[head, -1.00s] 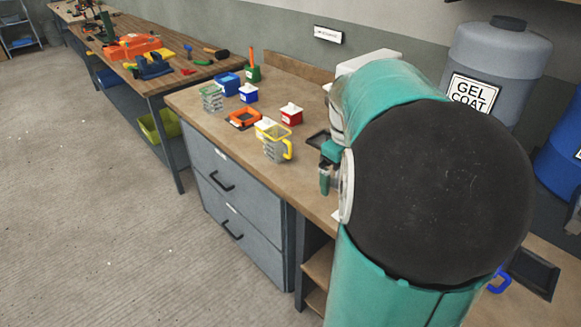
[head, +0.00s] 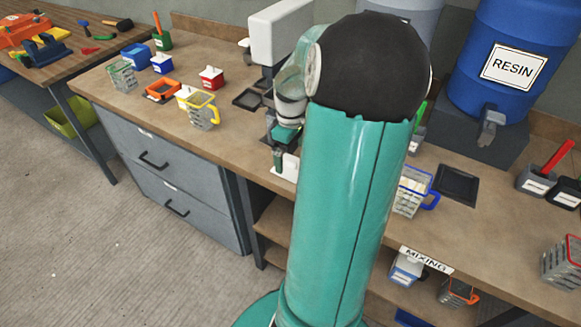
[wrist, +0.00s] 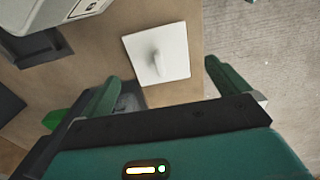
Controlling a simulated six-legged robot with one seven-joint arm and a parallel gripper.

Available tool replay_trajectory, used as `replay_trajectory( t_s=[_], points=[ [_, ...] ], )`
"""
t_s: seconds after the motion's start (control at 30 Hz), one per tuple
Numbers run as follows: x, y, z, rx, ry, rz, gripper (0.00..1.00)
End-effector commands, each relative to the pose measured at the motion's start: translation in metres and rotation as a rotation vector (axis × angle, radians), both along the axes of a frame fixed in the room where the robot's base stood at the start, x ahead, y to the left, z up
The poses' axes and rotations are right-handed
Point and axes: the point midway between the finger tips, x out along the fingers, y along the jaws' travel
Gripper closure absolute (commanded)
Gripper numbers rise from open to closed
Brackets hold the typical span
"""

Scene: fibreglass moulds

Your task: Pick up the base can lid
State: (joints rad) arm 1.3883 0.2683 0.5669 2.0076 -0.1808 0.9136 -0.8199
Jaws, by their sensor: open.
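A white square lid (wrist: 172,58) with a raised grip on top lies flat on the bench near its front edge in the wrist view. It appears to be the base can lid, though no label on it is readable. It also shows in the head view as a white patch (head: 289,166) beside my arm, partly hidden. My gripper (wrist: 165,88) is open and empty, its two green fingers apart on either side of the lid's near edge. In the head view my gripper (head: 278,158) hangs over the bench just left of the lid.
A yellow-handled jug (head: 203,110), a red pot (head: 211,78) and an orange tray (head: 162,91) stand left on the bench (head: 240,150). A white dispenser (head: 278,32) stands behind. Right are a blue-handled jug (head: 410,195), a black tray (head: 456,185) and a blue RESIN drum (head: 508,60).

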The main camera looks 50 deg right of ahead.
Motion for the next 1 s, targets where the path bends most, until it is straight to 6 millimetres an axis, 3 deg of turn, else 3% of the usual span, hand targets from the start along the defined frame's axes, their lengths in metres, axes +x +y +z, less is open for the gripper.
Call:
replay_trajectory(
  t_s=[0.23,0.5,0.53,0.73,1.0],
  points=[
    [0.001,0.000,-0.037,0.003,0.001,0.000,0.00],
    [0.001,-0.001,-0.041,0.000,0.000,-0.001,0.00],
    [0.001,-0.001,-0.041,0.000,0.000,-0.001,0.02],
    [0.001,-0.001,-0.041,0.000,0.000,-0.001,0.41],
    [0.001,-0.001,-0.040,0.000,0.000,-0.001,0.43]
  ],
)
